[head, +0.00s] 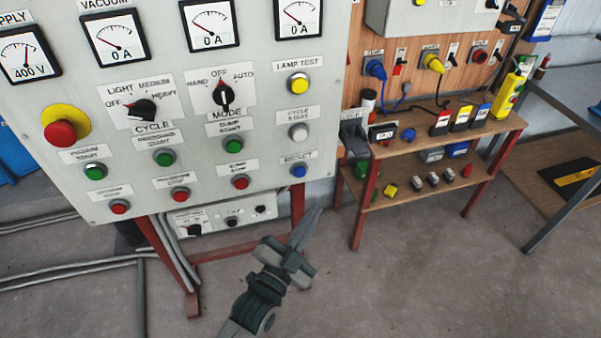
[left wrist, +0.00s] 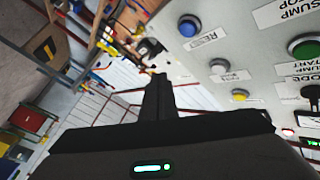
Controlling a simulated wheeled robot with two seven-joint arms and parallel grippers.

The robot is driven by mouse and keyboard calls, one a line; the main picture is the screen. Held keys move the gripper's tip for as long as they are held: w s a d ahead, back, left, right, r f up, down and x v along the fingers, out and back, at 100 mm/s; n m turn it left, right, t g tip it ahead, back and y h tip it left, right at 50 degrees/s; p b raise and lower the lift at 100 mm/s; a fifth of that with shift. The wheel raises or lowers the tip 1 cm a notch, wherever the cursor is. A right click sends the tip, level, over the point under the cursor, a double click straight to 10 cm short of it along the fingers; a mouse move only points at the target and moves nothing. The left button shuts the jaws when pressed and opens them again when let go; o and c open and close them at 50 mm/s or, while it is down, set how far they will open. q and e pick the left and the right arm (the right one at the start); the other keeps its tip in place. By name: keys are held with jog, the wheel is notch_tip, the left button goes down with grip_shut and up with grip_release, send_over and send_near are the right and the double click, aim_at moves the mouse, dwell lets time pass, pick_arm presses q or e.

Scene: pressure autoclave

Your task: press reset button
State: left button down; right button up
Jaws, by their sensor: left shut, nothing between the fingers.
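The reset button (head: 298,171) is a small blue round button at the lower right of the grey control panel (head: 130,205), with a RESET label above it. In the left wrist view the blue reset button (left wrist: 189,27) shows at the top, right of my fingers, with its label upside down. My left gripper (head: 312,215) is shut and empty, below and a little right of the button in the head view, apart from the panel. Its closed fingers (left wrist: 158,90) also show in the left wrist view. My right gripper is in neither view.
Near the reset button are a white cycle start button (head: 298,132), a yellow lamp test button (head: 298,84) and a red sump stop button (head: 240,182). A wooden shelf (head: 400,148) with several small items stands right of the panel. Cables lie on the floor at left.

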pick_arm(q)
jog(key=w+a+b, duration=0.2)
jog(key=w, duration=0.6)
jog(key=shift+w+a, duration=0.15)
jog(key=shift+a, duration=0.25)
jog(key=shift+w+a, duration=0.25)
jog(key=shift+w, duration=0.6)
dwell(2.9)
jog(key=shift+s, duration=0.15)
jog(key=shift+s+d+p, duration=0.25)
jog(key=shift+s+p, duration=0.05)
jog(key=shift+s, duration=0.4)
jog(key=shift+s, duration=0.1)
jog(key=shift+s+d+p, duration=0.25)
jog(key=shift+s+p, duration=0.05)
jog(key=shift+s, duration=0.45)
jog(key=shift+s+d+p, duration=0.3)
jog(key=shift+s, duration=0.5)
jog(key=shift+s+d+p, duration=0.25)
jog(key=shift+s+p, duration=0.05)
jog(key=shift+s, duration=0.45)
